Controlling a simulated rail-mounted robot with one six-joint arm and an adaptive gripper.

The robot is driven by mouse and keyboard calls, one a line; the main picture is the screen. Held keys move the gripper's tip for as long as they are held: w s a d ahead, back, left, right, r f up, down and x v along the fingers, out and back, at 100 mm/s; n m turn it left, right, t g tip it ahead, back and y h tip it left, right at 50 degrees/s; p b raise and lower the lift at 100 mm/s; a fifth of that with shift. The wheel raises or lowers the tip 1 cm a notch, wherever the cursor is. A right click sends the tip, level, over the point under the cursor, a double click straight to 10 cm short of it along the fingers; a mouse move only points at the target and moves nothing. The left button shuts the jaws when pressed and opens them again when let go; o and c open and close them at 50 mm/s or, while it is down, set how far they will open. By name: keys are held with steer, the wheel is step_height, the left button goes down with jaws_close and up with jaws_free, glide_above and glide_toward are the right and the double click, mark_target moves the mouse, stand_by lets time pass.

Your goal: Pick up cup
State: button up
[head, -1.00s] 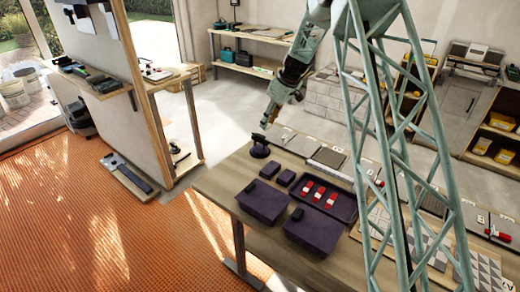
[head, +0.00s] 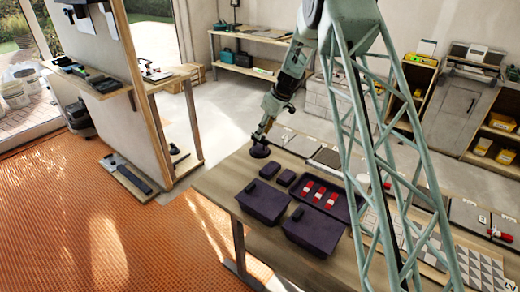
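A dark purple cup-like piece (head: 259,151) with a round base stands near the far left corner of the wooden table (head: 215,187). I take it to be the cup. My gripper (head: 262,135) points down at its top from above and slightly to the right. The fingertips overlap the cup's upper part in the head view. They are too small and dark to tell whether they are apart or closed on it, or whether they touch it. The cup appears upright on the table.
Two dark purple bins (head: 263,202) (head: 315,230), small dark boxes (head: 286,178) and a tray (head: 348,212) with red pieces stand close in front and to the right. Tiles lie along the table's far side. The table's near left part is clear.

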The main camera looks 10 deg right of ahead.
steer(key=shift+f, duration=0.1)
steer(key=shift+b+x, duration=0.5)
steer(key=shift+x, duration=2)
steer(key=shift+w, duration=0.15)
steer(key=shift+d, duration=0.1)
steer(key=shift+c, duration=0.7)
steer(key=c, duration=0.8)
